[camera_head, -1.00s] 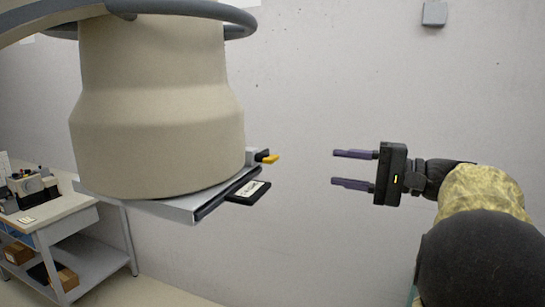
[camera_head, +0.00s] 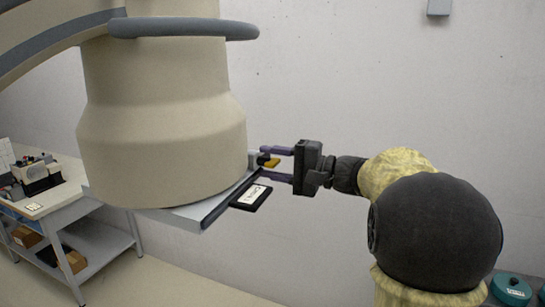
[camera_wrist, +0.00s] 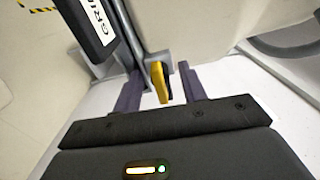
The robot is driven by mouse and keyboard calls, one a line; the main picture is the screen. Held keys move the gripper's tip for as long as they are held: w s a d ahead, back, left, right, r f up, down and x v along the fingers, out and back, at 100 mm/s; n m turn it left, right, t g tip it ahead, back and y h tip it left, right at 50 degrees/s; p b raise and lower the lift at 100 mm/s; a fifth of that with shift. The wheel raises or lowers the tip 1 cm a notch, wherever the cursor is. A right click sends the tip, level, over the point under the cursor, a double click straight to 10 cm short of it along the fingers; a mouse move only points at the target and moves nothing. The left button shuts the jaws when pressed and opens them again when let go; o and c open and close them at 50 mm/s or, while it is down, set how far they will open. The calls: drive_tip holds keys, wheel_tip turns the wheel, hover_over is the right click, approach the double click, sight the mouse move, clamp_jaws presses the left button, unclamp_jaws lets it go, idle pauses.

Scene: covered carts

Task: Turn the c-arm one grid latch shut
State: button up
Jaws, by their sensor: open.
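The C-arm's beige housing (camera_head: 165,120) hangs at the left in the head view. A grey grid holder (camera_head: 190,214) sits under it, with a dark labelled grid handle (camera_head: 252,197) sticking out; the handle also shows in the wrist view (camera_wrist: 84,25). The yellow-tipped latch (camera_head: 271,163) is at the holder's corner; in the wrist view the yellow lever (camera_wrist: 160,82) points toward my gripper. My gripper (camera_head: 277,164) is open, its purple fingers on either side of the latch lever. In the wrist view the lever lies between the fingers (camera_wrist: 160,92), and no clear contact shows.
A grey cart (camera_head: 75,225) with equipment on top and boxes below stands at the left. The wall behind is plain, with a small grey box (camera_head: 438,7) high up. Teal round objects (camera_head: 510,288) are at the lower right.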

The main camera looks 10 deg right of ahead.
drive_tip(key=shift+f, duration=0.1)
clamp_jaws()
drive_tip(key=shift+m, duration=0.3)
drive_tip(key=m+b, duration=0.1)
drive_tip(key=m, duration=0.2)
drive_tip(key=shift+f+b, duration=0.15)
drive_tip(key=shift+b, duration=0.25)
drive_tip(key=m, duration=0.5)
drive_tip(key=m+p, duration=0.1)
drive_tip(key=m, duration=0.1)
drive_tip(key=m+p, duration=0.1)
drive_tip(key=m, duration=0.1)
drive_tip(key=shift+r, duration=0.3)
drive_tip(key=m+p, duration=0.2)
drive_tip(key=m, duration=0.2)
drive_tip(key=shift+m, duration=0.4)
drive_tip(key=shift+r+p, duration=0.1)
drive_tip(key=shift+p, duration=0.2)
